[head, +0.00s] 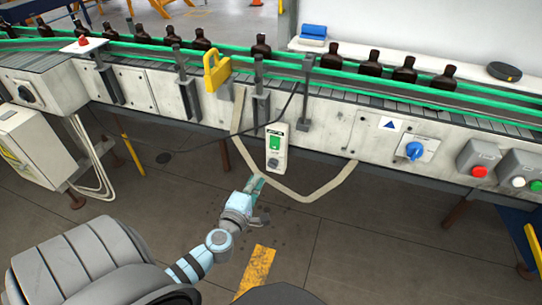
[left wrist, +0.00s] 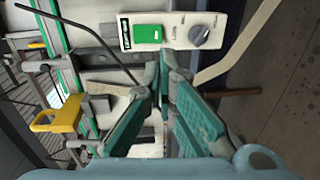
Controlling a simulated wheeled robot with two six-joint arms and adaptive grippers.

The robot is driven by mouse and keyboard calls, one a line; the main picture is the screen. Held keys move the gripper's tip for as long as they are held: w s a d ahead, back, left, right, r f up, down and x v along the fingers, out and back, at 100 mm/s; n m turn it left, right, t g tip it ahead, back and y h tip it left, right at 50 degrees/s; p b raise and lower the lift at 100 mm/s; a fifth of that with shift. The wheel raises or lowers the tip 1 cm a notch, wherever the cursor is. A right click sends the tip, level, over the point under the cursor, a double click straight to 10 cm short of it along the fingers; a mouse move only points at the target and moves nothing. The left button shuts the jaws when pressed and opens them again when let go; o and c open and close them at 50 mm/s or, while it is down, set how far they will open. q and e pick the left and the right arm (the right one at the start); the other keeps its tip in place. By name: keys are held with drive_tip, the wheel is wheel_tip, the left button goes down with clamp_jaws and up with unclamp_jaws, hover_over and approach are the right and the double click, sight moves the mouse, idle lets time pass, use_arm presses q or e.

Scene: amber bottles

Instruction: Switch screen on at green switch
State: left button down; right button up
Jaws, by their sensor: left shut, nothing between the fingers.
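The green switch (head: 275,143) is a bright green rectangle on a white control box (head: 283,159) that hangs at the front of the conveyor. In the left wrist view, the green switch (left wrist: 148,34) and a grey dial (left wrist: 199,36) show on the box, turned sideways. My left gripper (head: 257,183) is just below the box in the head view, pointing up toward it. In the left wrist view its teal fingers (left wrist: 163,78) are shut and empty, and appear apart from the switch. No separate screen can be made out. My right gripper is out of view.
A conveyor with green rails (head: 350,80) carries several amber bottles (head: 404,70). A yellow handle (head: 215,70) stands left of the box. A beige cable (head: 325,192) loops below it. A blue knob (head: 415,150) and a red button (head: 479,171) are at the right.

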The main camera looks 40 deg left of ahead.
sight(274, 149)
use_arm(q)
drive_tip(key=b+x, duration=0.4)
drive_tip(key=x, duration=1)
